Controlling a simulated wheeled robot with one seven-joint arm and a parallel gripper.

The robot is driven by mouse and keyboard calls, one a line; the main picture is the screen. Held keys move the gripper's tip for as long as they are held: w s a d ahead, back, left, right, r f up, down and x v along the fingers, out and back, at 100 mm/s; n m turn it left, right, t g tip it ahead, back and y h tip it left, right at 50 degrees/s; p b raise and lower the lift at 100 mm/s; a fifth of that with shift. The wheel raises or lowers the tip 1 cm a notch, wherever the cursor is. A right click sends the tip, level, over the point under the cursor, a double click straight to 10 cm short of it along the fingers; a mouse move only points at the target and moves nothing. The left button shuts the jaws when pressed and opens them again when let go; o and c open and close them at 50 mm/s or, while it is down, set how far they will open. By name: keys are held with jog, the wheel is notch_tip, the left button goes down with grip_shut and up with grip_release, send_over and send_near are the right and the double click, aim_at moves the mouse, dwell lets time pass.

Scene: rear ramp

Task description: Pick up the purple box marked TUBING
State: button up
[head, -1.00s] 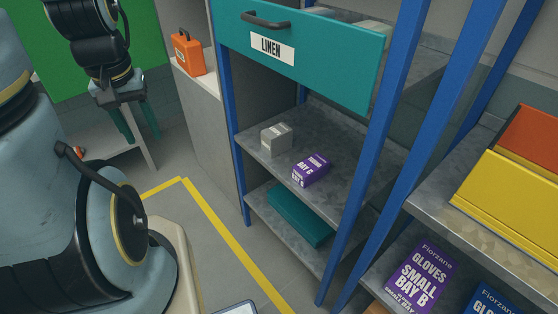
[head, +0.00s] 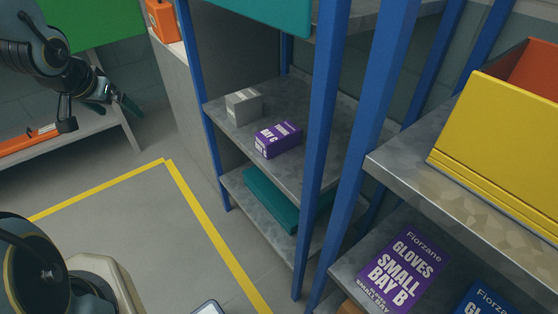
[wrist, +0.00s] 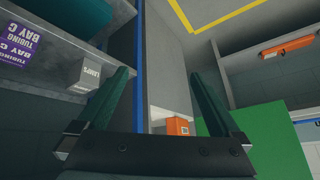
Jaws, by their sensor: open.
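The purple TUBING box (head: 278,140) lies on the middle grey shelf (head: 234,130) between blue posts, with a white BAY C marking in the head view. In the wrist view its TUBING BAY C label (wrist: 20,45) shows upside down at the upper left, cut by the frame edge. My gripper (head: 115,104) is at the upper left of the head view, well away from the box and outside the shelf. In the wrist view the two green fingers of my gripper (wrist: 162,75) are apart with nothing between them.
A teal tray (head: 270,200) lies below. Blue posts (head: 322,140) flank the shelf. A purple GLOVES box (head: 403,270) and yellow bin (head: 500,150) are at right.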

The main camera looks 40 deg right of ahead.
jog(key=s+d+f+m+g+h+b, duration=0.1)
jog(key=s+d+f+m+h+b, duration=0.15)
jog(key=d+f+b, duration=0.4)
jog(key=s+d+f+m+g+h+b, duration=0.1)
jog(key=d+f+m+h+b, duration=0.2)
jog(key=d, duration=0.6)
jog(key=m+g+h+b, duration=0.4)
jog(key=m+g+b, duration=0.1)
send_near(263, 139)
jog(key=shift+n, duration=0.25)
jog(key=x, duration=0.5)
jog(key=shift+w+f, duration=0.15)
jog(key=shift+f, duration=0.05)
jog(key=x, duration=0.4)
jog(key=shift+s+d+b, duration=0.25)
jog(key=shift+d+b, duration=0.05)
jog(key=shift+b, duration=0.05)
jog(key=shift+w+b+x, duration=0.1)
jog(key=shift+b+x, duration=0.1)
jog(key=shift+x, duration=1.3)
jog(key=shift+w+b+x, duration=0.15)
jog(key=shift+x, duration=1.35)
jog(key=shift+r, duration=0.1)
jog(key=c, duration=1.4)
